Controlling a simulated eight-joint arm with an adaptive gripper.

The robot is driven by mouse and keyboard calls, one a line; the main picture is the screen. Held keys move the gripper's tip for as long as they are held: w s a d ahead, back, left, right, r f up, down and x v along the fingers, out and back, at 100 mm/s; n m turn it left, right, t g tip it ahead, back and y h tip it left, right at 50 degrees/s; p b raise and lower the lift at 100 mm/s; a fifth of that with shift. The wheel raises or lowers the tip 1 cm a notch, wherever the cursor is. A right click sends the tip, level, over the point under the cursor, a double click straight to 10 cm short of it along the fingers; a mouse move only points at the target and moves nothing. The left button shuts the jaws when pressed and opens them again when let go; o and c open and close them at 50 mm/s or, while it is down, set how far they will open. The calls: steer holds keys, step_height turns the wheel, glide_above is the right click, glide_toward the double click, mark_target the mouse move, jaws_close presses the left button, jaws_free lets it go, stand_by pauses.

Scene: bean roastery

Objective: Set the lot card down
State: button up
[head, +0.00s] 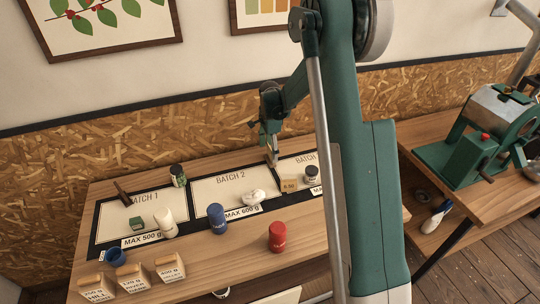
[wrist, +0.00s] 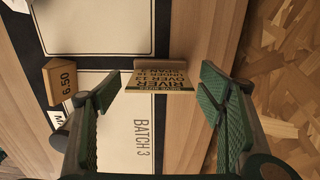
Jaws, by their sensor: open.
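A small tan card with dark print (wrist: 162,77), its top line reading "RIVER", appears between my fingers in the wrist view, and I take it for the lot card. It lies over the dark border beside the BATCH 3 field (wrist: 118,142). My gripper (wrist: 158,88) is open, with a finger on either side of the card and gaps to both. In the head view my gripper (head: 270,148) is low at the back edge of the mat, near BATCH 2 and BATCH 3. I cannot make out the card there. My arm hides part of BATCH 3.
A wooden block marked 6.50 (wrist: 62,80) stands near the left finger; it also shows in the head view (head: 289,185). A green machine (head: 480,140) is at right.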

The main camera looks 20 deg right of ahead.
step_height(320, 180, up, 8)
steer(key=shift+r, duration=0.25)
stand_by(0.5)
steer(key=shift+r, duration=0.1)
steer(key=shift+s+a+r, duration=0.1)
steer(key=shift+s+r, duration=0.1)
steer(key=shift+r, duration=0.05)
steer(key=s+a+r+n+t, duration=0.2)
steer(key=s+a+r+n, duration=0.15)
steer(key=s+r, duration=0.6)
steer(key=s+a+r+n+t, duration=0.15)
steer(key=s+r+n, duration=0.35)
steer(key=s+r, duration=0.5)
steer(key=s+a+n+t, duration=0.1)
steer(key=s+n, duration=0.2)
steer(key=s, duration=0.5)
steer(key=s+a+f+n+t, duration=0.1)
steer(key=s+a+n, duration=0.1)
steer(key=s, duration=0.6)
steer(key=s+a+f+n+t, duration=0.1)
steer(key=s+n, duration=0.3)
steer(key=s, duration=0.4)
steer(key=shift+s+a+t, duration=0.35)
steer(key=shift+s+a, duration=0.05)
